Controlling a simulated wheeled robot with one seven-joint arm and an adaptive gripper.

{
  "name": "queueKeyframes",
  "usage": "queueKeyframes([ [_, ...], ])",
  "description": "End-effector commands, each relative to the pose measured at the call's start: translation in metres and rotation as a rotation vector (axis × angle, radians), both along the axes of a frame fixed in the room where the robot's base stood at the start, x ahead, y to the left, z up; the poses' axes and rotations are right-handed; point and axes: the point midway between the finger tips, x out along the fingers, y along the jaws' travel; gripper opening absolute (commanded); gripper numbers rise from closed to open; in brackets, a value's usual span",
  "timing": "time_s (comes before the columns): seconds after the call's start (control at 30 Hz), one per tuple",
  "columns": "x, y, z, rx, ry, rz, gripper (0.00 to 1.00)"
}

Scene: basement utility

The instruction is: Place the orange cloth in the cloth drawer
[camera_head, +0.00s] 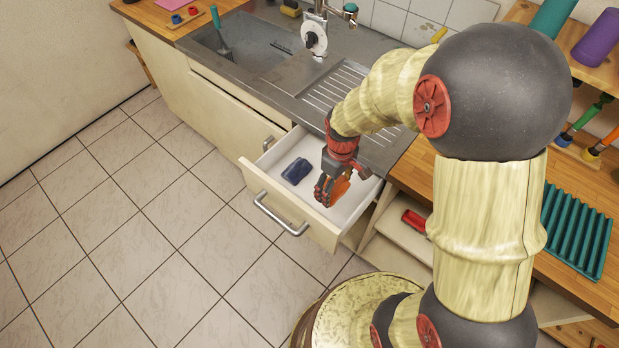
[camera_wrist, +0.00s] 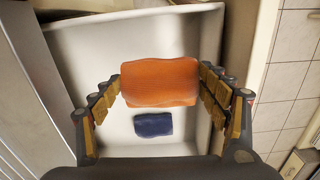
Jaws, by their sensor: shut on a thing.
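The orange cloth (camera_wrist: 160,82) is a folded pad held between the two fingers of my gripper (camera_wrist: 160,88). In the head view the cloth (camera_head: 341,188) shows partly behind the fingers of my gripper (camera_head: 326,190). The gripper is shut on the cloth and is over the open white drawer (camera_head: 345,215). In the wrist view the drawer floor (camera_wrist: 95,60) lies beneath the cloth. A folded dark blue cloth (camera_head: 296,171) lies on the drawer floor, and it also shows in the wrist view (camera_wrist: 153,125). I cannot tell the exact height of the orange cloth above the floor.
The drawer front with its metal handle (camera_head: 281,215) juts into the tiled floor area. The steel sink counter (camera_head: 300,80) is behind. A lower shelf with a red object (camera_head: 414,220) is to the right, below a wooden worktop with a teal ribbed rack (camera_head: 577,230).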

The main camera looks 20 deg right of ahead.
Motion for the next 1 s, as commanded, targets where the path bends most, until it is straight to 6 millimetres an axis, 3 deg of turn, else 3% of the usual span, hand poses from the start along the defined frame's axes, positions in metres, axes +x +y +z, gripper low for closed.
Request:
queueKeyframes([
  [0.17, -0.010, -0.001, -0.012, 0.000, 0.000, 0.051, 0.50],
  [0.83, -0.010, -0.001, -0.101, 0.000, 0.001, 0.050, 0.50],
  [1.0, -0.009, 0.000, -0.104, 0.000, -0.002, 0.050, 0.50],
])
